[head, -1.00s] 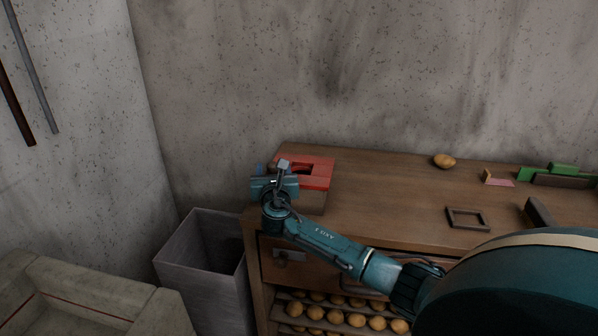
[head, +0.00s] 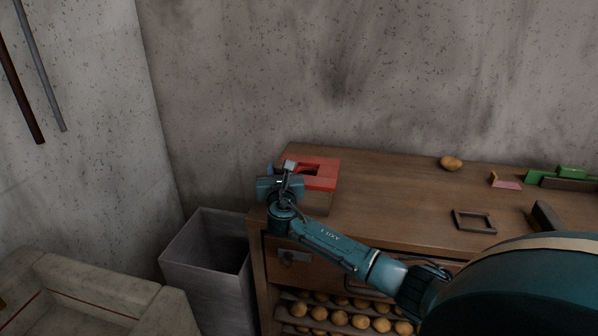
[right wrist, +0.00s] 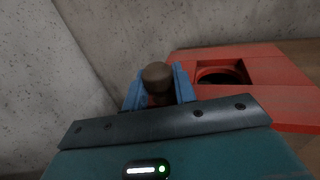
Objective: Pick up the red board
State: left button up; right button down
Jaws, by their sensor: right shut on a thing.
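The red board (head: 322,168), with a square opening, is at the left end of the wooden cabinet top. It also shows at the right in the right wrist view (right wrist: 280,98), where a dark round hole is visible in its opening. In the head view the right gripper (head: 279,172) partly covers the board's left side. My left gripper is not in view.
A grey bin (head: 207,262) stands left of the cabinet (head: 390,200). A potato (head: 451,163), a pink-faced piece (head: 506,183), a small dark frame (head: 474,220) and green pieces (head: 570,172) lie to the right. Several potatoes fill the shelf below. The cabinet's middle is clear.

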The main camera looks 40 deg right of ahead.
jog(key=shift+r, duration=0.1)
jog(key=shift+r, duration=0.4)
notch_tip(320, 180, up, 8)
jog(key=shift+f+p, duration=0.1)
jog(key=shift+p, duration=0.6)
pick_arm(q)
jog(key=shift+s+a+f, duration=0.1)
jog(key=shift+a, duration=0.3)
pick_arm(e)
jog(key=shift+r, duration=0.65)
jog(key=shift+p, duration=0.4)
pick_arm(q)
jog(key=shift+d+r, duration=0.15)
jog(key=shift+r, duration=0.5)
